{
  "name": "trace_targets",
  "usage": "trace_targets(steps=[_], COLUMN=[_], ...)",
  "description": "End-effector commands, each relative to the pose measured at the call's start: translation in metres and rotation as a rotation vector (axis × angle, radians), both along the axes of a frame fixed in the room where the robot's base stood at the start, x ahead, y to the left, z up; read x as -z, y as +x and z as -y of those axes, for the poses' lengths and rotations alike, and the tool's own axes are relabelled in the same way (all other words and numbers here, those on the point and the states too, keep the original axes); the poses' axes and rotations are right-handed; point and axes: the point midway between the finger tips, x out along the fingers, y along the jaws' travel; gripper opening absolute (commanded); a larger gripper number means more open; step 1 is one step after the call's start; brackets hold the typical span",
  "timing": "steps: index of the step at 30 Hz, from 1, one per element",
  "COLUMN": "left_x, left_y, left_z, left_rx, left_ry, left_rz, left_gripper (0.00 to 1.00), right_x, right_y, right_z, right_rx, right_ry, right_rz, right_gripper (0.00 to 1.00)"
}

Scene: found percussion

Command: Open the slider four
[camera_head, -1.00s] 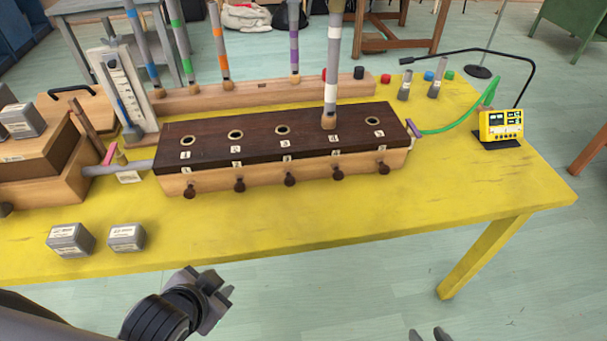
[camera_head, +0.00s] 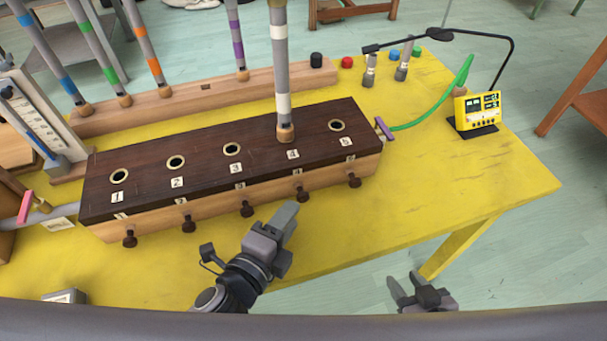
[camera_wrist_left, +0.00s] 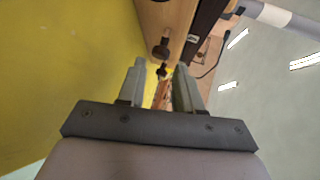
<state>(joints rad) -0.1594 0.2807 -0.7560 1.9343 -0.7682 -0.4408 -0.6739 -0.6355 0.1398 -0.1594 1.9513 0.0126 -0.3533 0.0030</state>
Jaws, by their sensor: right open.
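The dark-topped wooden box (camera_head: 205,190) has holes labelled 1 to 5 and a row of dark knobs along its front. The slider four knob (camera_head: 302,193) is on the front below label 4, and a grey pipe with white bands (camera_head: 282,80) stands upright in hole 4. My left gripper (camera_head: 286,214) is open and empty, just in front of the box near knobs three and four. In the left wrist view, two dark knobs (camera_wrist_left: 161,49) show beyond and between its fingers (camera_wrist_left: 160,65). My right gripper (camera_head: 408,288) is open and empty by the table's front edge.
A yellow meter (camera_head: 478,112) with a black stand and a green tube (camera_head: 440,112) are at the right. Banded pipes stand in a wooden rail (camera_head: 205,92) behind the box. The yellow table's right front (camera_head: 440,190) is clear.

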Motion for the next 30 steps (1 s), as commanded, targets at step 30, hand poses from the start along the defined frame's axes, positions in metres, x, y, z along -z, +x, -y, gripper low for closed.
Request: trace_targets(steps=[30], left_x=[0.016], left_y=[0.062], left_z=[0.031], left_rx=[-0.001], left_ry=[-0.003], left_rz=[-0.001], left_gripper=[0.35], right_x=[0.006], right_y=[-0.007], right_z=[0.0], right_rx=[0.0], right_ry=[-0.001], right_rz=[-0.017], right_gripper=[0.43])
